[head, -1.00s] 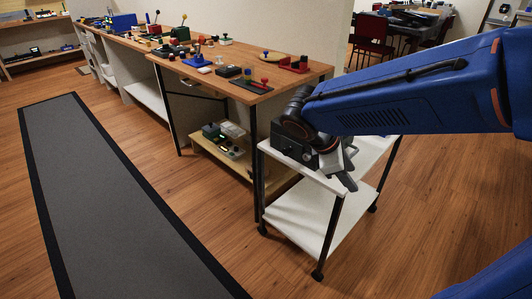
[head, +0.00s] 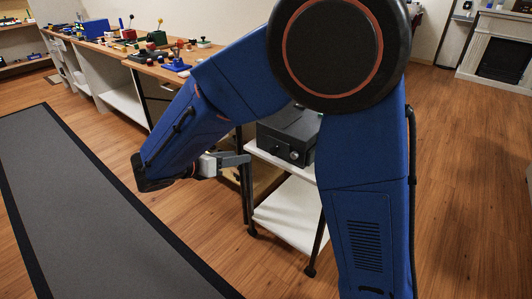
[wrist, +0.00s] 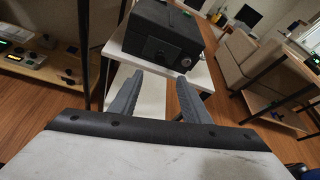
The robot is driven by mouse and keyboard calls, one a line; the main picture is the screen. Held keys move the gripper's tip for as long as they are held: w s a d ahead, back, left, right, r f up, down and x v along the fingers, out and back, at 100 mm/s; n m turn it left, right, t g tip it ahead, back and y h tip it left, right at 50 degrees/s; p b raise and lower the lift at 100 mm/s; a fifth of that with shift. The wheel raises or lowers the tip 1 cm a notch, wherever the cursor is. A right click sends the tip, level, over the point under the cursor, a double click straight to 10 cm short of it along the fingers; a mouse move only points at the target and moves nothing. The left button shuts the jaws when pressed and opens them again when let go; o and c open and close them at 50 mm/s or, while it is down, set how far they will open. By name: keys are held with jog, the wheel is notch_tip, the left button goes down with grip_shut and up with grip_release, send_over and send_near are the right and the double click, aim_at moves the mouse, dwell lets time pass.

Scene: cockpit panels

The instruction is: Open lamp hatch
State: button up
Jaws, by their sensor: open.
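A dark grey box (head: 286,138) sits on top of a white cart (head: 286,213), partly hidden by my arm in the head view. It carries a small round knob (head: 294,154) on its front. My gripper (wrist: 160,82) is open and empty, pointing at the box front with a gap between. It also shows left of the box in the head view (head: 246,160). No lamp is clearly identifiable.
A wooden workbench (head: 112,51) with several small coloured parts runs along the wall at left. A grey mat (head: 85,205) lies on the floor. The wooden floor at right is clear up to a white fireplace (head: 497,52).

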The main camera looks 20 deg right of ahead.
aim_at(272, 152)
jog(key=x, duration=1.6)
jog(key=shift+w+d, duration=0.1)
jog(key=shift+d, duration=0.1)
jog(key=c, duration=1)
